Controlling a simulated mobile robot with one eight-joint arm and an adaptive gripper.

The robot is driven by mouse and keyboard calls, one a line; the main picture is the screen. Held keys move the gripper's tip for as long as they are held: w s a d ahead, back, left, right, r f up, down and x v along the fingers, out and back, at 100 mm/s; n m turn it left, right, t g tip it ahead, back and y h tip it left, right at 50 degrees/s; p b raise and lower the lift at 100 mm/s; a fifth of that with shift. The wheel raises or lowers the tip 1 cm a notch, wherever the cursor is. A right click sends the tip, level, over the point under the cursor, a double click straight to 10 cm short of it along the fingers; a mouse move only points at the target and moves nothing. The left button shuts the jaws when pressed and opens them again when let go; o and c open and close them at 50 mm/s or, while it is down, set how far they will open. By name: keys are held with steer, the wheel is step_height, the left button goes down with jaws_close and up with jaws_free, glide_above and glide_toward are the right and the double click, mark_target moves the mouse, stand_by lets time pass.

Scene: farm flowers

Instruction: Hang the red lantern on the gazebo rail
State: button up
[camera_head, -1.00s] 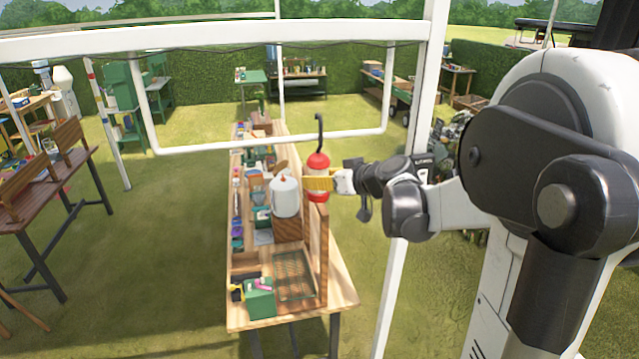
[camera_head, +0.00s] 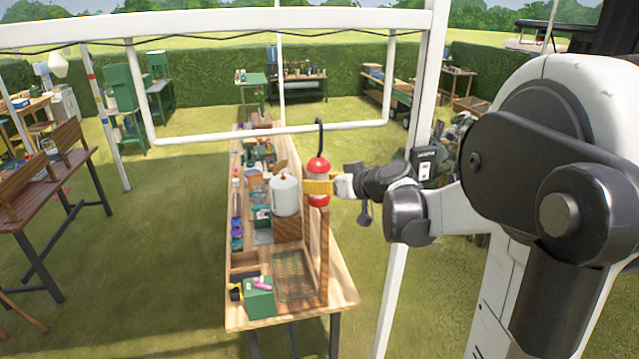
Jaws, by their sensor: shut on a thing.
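The red lantern (camera_head: 318,168) has a red cap, a red base and a long dark hook rising from its top. My gripper (camera_head: 318,187), with yellow fingers, is shut around its middle and holds it upright above the wooden table. The gazebo rail (camera_head: 225,140) is a white bar hanging below the top beam on two side posts. The hook's upper end overlaps the rail in the picture, its tip a little above the bar. I cannot tell whether the hook is around the rail or only in front of it.
The long wooden table (camera_head: 290,316) below holds a white canister (camera_head: 284,195), a green box (camera_head: 259,297) and several small items. An upright board stands under the lantern. A white gazebo post (camera_head: 395,270) is close to my arm. Open grass lies left of the table.

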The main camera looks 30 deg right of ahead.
steer(key=shift+f+b, duration=0.3)
steer(key=shift+b, duration=0.05)
stand_by(0.6)
steer(key=o, duration=1.8)
steer(key=shift+c, duration=0.2)
steer(key=s+d+f, duration=0.1)
steer(key=s+d, duration=0.1)
steer(key=s, duration=1.1)
steer(key=shift+s+d+f+b, duration=0.25)
steer(key=shift+s+d+b, duration=0.1)
steer(key=shift+s, duration=0.05)
stand_by(0.4)
